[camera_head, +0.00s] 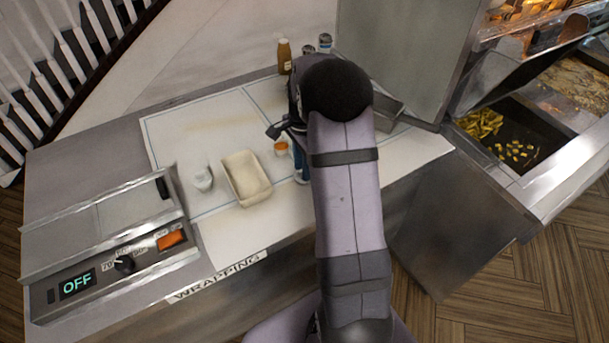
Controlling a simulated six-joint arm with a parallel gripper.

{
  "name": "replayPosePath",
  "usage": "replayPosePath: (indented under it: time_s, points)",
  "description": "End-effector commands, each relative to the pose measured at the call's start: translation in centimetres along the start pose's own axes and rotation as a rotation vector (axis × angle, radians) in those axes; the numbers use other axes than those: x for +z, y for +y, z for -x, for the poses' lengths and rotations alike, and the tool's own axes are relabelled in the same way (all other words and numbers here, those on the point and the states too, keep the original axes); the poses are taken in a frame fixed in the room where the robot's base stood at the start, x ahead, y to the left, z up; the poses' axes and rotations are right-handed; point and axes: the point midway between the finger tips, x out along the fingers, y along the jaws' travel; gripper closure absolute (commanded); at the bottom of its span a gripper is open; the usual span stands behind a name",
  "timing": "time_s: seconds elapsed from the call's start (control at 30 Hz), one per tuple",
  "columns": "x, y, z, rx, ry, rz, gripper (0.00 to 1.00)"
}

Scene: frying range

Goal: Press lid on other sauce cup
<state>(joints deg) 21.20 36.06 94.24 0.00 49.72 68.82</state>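A small cup with orange-red sauce (281,147) stands on the white board, just left of my arm. A small whitish cup (203,180) stands further left; whether a lid sits on it is too small to tell. A cream-coloured open tray (247,178) lies between the two cups. My gripper (298,158) points down over the board, close to the right side of the orange sauce cup. My own arm hides most of it, so its opening and anything between its fingers do not show. No separate lid can be made out.
A heat sealer-like machine reading OFF (110,240) stands at the left. Several bottles (285,57) stand at the back. A metal container (388,116) is partly behind my arm. A fryer area with fries (482,124) is at the right. The board's left part (190,130) is clear.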

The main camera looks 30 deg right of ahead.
Motion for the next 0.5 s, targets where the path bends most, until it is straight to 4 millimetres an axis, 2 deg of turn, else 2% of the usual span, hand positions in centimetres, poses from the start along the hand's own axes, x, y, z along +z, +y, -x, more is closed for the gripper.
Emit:
replayPosePath:
  time_s: [0.03,0.1,0.5]
  points:
    - [0.0,0.0,0.0,0.0,0.0,0.0,0.85]
    - [0.0,0.0,0.01,0.0,0.0,0.0,1.0]
    - [0.0,-0.01,0.03,0.0,0.0,0.0,1.0]
